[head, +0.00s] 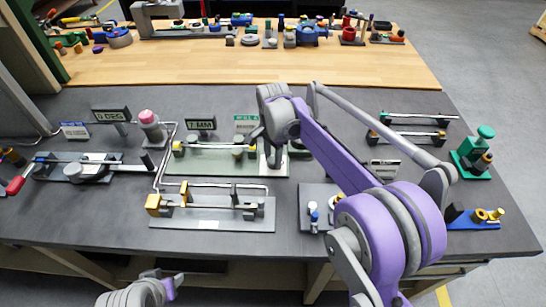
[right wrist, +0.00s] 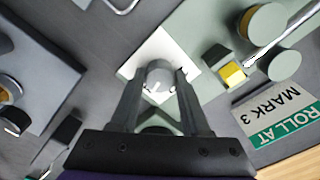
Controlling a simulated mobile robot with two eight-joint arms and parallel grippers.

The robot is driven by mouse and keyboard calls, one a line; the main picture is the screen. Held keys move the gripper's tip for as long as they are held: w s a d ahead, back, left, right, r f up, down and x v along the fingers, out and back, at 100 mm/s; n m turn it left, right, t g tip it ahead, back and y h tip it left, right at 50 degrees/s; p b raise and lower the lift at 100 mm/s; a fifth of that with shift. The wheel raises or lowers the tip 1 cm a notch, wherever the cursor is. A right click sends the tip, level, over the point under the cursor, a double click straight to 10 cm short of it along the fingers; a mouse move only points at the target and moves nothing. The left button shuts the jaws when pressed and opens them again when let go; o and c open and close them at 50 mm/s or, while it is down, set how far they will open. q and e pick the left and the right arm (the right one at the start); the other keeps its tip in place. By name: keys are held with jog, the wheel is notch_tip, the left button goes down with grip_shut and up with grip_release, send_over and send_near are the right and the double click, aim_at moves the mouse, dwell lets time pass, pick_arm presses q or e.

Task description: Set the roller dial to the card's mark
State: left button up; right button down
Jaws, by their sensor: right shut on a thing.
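The roller dial (right wrist: 158,74) is a small grey cylinder with white marks on a white square plate (right wrist: 150,50). In the right wrist view it sits between the two fingers of my right gripper (right wrist: 160,88), which is shut on it. The marks are too small to read. In the head view my right gripper (head: 268,138) is over the white plate (head: 273,160) and hides the dial. The green and white card (right wrist: 282,112) reads "ROLL AT MARK 3"; it stands behind the gripper in the head view (head: 246,122). My left gripper (head: 172,283) is at the bottom edge, its fingers unclear.
A pink-topped post (head: 149,125) stands left. A green valve (head: 480,150) stands right. My right arm covers the middle right.

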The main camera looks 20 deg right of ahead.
aim_at(273, 160)
jog(key=shift+c, duration=1.9)
grip_release()
jog(key=shift+r, duration=0.1)
notch_tip(273, 160, up, 11)
jog(key=shift+p, duration=0.35)
jog(key=shift+f, duration=0.25)
